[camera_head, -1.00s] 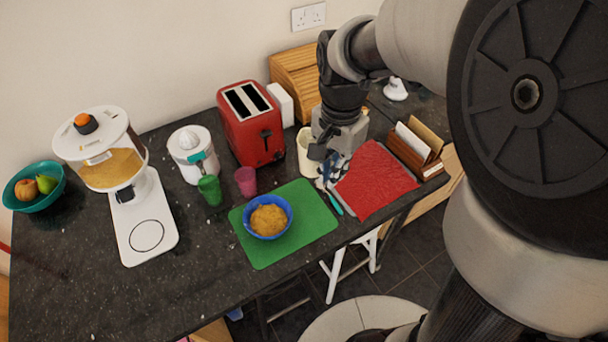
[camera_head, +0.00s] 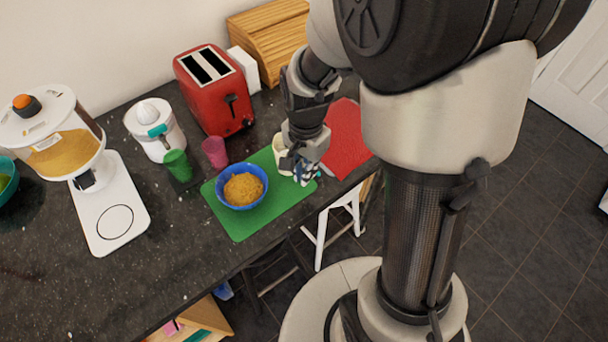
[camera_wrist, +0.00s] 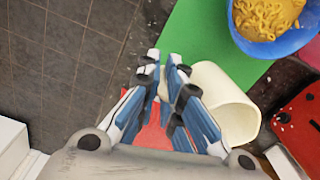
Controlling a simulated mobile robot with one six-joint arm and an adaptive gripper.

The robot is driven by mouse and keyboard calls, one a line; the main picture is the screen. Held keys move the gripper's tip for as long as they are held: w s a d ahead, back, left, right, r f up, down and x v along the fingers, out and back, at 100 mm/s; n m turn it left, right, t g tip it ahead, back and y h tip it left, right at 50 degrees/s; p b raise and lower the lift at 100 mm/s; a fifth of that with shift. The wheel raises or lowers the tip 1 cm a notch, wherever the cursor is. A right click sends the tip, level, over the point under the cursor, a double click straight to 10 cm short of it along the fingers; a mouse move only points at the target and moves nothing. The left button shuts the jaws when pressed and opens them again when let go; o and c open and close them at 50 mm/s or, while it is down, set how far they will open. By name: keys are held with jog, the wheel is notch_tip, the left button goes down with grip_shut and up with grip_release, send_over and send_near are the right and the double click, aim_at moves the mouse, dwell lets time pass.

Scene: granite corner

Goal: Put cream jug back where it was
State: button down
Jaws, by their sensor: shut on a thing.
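The cream jug (camera_head: 281,153) is a pale cream vessel, partly hidden behind my gripper (camera_head: 302,172) in the head view. My gripper is shut on it at the right part of the green mat. The jug also shows in the wrist view (camera_wrist: 228,104), just right of the blue-and-white fingers (camera_wrist: 164,75). Its body is beside the fingers, and the held part is mostly hidden between them. I cannot tell whether the jug touches the mat or hangs just above it.
The green mat (camera_head: 243,226) carries a blue bowl (camera_head: 262,197) of yellow food. A red cloth (camera_head: 345,135) lies to the right. A red toaster (camera_head: 232,105), pink cup (camera_head: 215,152), green cup (camera_head: 178,165) and juicer (camera_head: 155,135) stand behind. The counter's front edge is close.

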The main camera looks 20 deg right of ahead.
jog(key=shift+f+b, duration=0.55)
jog(key=shift+f, duration=1.35)
